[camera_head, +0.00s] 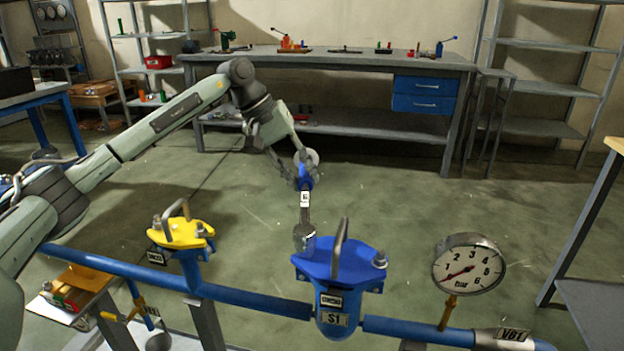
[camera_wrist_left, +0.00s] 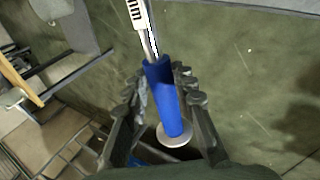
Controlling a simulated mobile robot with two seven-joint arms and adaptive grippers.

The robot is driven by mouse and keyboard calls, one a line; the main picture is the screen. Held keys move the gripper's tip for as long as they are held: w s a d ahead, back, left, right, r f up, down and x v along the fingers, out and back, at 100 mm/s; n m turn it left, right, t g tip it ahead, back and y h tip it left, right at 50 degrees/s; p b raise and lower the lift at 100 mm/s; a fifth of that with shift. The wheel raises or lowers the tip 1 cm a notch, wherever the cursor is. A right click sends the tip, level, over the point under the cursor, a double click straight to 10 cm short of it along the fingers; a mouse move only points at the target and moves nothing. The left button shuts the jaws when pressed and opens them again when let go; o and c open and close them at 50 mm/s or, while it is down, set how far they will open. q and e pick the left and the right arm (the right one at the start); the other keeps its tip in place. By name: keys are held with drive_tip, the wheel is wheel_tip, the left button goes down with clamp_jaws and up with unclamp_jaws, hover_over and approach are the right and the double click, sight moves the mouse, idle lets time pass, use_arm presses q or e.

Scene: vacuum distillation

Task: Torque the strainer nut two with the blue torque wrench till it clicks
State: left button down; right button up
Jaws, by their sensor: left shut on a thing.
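My left gripper (camera_head: 300,168) is shut on the blue handle of the torque wrench (camera_head: 304,183). The wrench slants down, with its grey shaft and socket end (camera_head: 304,237) at the left side of the blue strainer lid (camera_head: 322,262), where it hides whatever nut is there. I cannot tell whether it is seated. Another nut (camera_head: 379,259) shows on the lid's right side. In the left wrist view the blue handle (camera_wrist_left: 163,95) lies between the fingers (camera_wrist_left: 163,85), with a pale disc at its end. The strainer bears an S1 tag. My right gripper is not in view.
A pressure gauge (camera_head: 469,266) stands right of the strainer on the blue pipe (camera_head: 250,297). A yellow-lidded unit (camera_head: 181,233) with an upright handle is to the left. A workbench (camera_head: 340,60) with tools stands behind. The floor between is clear.

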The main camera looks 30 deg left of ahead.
use_arm(q)
drive_tip(key=s+a+n+t+y+b, duration=0.2)
drive_tip(key=s+a+n+y+b, duration=0.2)
drive_tip(key=s+a+n+b, duration=0.4)
drive_tip(key=s+n, duration=0.2)
drive_tip(key=s, duration=0.2)
drive_tip(key=shift+a, duration=0.15)
idle(0.4)
drive_tip(key=shift+r, duration=0.15)
drive_tip(key=shift+w+d+m+h+p, duration=0.2)
drive_tip(key=shift+w+m+p, duration=0.35)
drive_tip(key=shift+w, duration=0.25)
drive_tip(key=shift+w+d+m+h+p, duration=0.2)
drive_tip(key=shift+w+m+p, duration=0.3)
drive_tip(key=shift+w, duration=0.25)
